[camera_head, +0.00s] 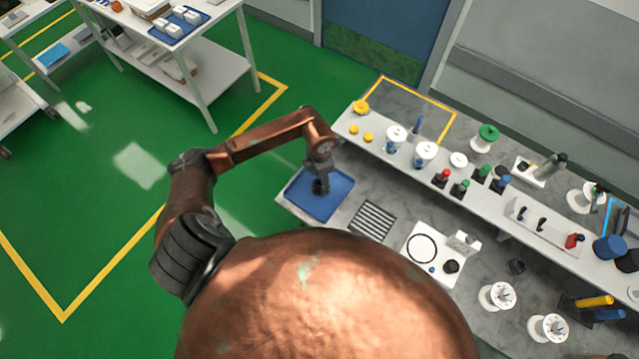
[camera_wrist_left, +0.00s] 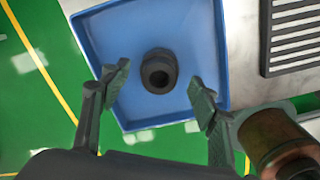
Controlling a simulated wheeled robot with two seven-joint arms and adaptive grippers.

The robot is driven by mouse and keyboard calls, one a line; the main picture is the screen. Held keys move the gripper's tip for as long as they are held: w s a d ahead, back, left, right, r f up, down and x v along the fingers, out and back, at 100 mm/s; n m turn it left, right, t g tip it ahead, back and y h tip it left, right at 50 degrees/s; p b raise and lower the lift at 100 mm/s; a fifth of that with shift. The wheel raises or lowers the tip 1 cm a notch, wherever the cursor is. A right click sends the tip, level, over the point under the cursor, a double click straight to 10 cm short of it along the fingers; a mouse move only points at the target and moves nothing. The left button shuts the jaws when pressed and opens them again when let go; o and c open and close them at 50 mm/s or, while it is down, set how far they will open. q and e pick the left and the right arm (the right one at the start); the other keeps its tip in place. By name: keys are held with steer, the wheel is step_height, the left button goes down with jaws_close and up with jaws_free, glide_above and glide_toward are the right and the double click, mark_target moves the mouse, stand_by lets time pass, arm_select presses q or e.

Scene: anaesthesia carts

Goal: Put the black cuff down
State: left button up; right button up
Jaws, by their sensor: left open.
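The black cuff (camera_wrist_left: 158,72) stands on the blue tray (camera_wrist_left: 106,32), hole facing up, near the tray's middle in the left wrist view. My left gripper (camera_wrist_left: 158,92) is open, with one finger on each side of the cuff's near side and a gap between each finger and the cuff. In the head view, my left gripper (camera_head: 320,186) points down over the blue tray (camera_head: 335,206) at the bench's left end and mostly hides the cuff. My right gripper is out of view.
A grey striped rack (camera_head: 372,219) lies right of the tray. A white plate with a black ring (camera_head: 421,248) lies beyond it. A raised shelf (camera_head: 480,203) along the back holds jars, coloured knobs and spools. Green floor lies left of the tray.

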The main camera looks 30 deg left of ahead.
arm_select(q)
step_height(320, 180, up, 9)
steer(key=b, duration=0.1)
steer(key=shift+r, duration=0.15)
steer(key=shift+d, duration=0.1)
